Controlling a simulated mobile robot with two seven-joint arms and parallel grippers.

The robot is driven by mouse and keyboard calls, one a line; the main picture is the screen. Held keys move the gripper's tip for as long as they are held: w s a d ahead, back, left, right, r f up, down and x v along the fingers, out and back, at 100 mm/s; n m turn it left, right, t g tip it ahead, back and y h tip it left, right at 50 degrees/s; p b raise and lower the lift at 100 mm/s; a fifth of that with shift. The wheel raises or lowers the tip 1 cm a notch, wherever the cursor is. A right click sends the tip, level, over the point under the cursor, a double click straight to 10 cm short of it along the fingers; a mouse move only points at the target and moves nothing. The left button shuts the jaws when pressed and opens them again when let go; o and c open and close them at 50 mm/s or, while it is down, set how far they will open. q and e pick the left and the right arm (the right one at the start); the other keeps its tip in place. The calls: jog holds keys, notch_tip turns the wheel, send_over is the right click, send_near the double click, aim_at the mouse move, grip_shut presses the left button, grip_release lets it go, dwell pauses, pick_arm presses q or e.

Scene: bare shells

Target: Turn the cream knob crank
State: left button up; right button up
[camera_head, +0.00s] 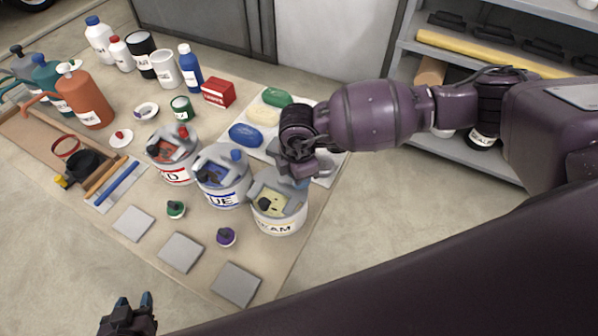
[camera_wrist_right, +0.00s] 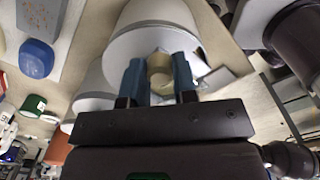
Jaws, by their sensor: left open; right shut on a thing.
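The cream-labelled pot (camera_head: 279,223) stands at the right end of a row of three pots, with a grey-rimmed top and pale yellow inside. My right gripper (camera_head: 298,175) is at the back right of its top and hides part of it. In the right wrist view, the two blue fingers are shut on the cream knob (camera_wrist_right: 160,72) of the crank, in front of a white rounded body. The rest of the crank is hidden. My left gripper (camera_head: 134,302) is open and empty at the lower left, away from the pots.
The blue-labelled pot (camera_head: 222,188) and the red-labelled pot (camera_head: 173,166) stand close by on the left. Bottles (camera_head: 84,99) stand at the back left. A shelf unit (camera_head: 465,152) is at the right.

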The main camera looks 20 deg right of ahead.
jog(key=shift+a, duration=0.1)
dwell(0.4)
jog(key=o, duration=0.9)
jog(key=shift+o, duration=0.2)
notch_tip(320, 180, up, 11)
jog(key=shift+b, duration=0.45)
jog(key=shift+s+f, duration=0.1)
jog(key=shift+f, duration=0.05)
